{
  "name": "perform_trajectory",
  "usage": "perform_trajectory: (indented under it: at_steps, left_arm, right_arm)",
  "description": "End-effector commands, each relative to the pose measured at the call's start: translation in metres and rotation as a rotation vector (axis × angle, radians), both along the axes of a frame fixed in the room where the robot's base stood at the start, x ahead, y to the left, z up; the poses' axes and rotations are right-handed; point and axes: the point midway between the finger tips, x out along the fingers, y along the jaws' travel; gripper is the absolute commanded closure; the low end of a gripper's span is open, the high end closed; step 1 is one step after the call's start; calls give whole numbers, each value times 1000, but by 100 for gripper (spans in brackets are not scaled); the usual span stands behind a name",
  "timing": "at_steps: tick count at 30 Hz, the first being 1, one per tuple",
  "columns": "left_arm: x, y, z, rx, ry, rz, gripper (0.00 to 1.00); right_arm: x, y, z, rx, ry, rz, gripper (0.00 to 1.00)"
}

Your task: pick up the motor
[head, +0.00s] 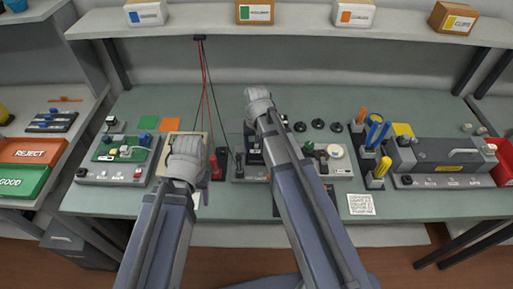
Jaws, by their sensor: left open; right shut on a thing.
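My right gripper (258,95) is over the middle of the bench, toward the back. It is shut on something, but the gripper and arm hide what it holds. My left gripper (188,145) is open, lower and to the left, over a pale tray (166,155). I cannot clearly make out a motor. A black fixture (253,157) stands on a grey base below the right gripper, partly covered by my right arm.
A green circuit board station (120,149) is at the left, a grey machine (445,152) at the right. Red REJECT (32,151) and green GOOD (22,181) bins stand far left. Red and black cables hang at the back.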

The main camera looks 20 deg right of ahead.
Motion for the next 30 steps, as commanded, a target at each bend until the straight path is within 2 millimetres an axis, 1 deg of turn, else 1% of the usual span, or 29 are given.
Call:
perform_trajectory:
  at_steps: [1, 5, 12, 16, 21, 29, 30]
  left_arm:
    - [0, 0, 10, 0, 0, 0, 44]
    - [0, 0, 26, 0, 0, 0, 44]
    - [0, 0, 65, 0, 0, 0, 44]
    - [0, 0, 82, 0, 0, 0, 44]
    - [0, 0, 92, 0, 0, -1, 44]
    - [0, 0, 91, 0, 0, -1, 44]
    - [0, 0, 91, 0, 0, -1, 46]
  right_arm:
    - [0, 0, 10, 0, 0, 0, 100]
    - [0, 0, 26, 0, 0, 0, 100]
    - [0, 0, 64, 0, 0, 0, 100]
    - [0, 0, 82, 0, 0, 0, 100]
    - [0, 0, 92, 0, 0, 0, 100]
    - [0, 0, 91, 0, 0, 0, 100]
    - [0, 0, 91, 0, 0, 0, 100]
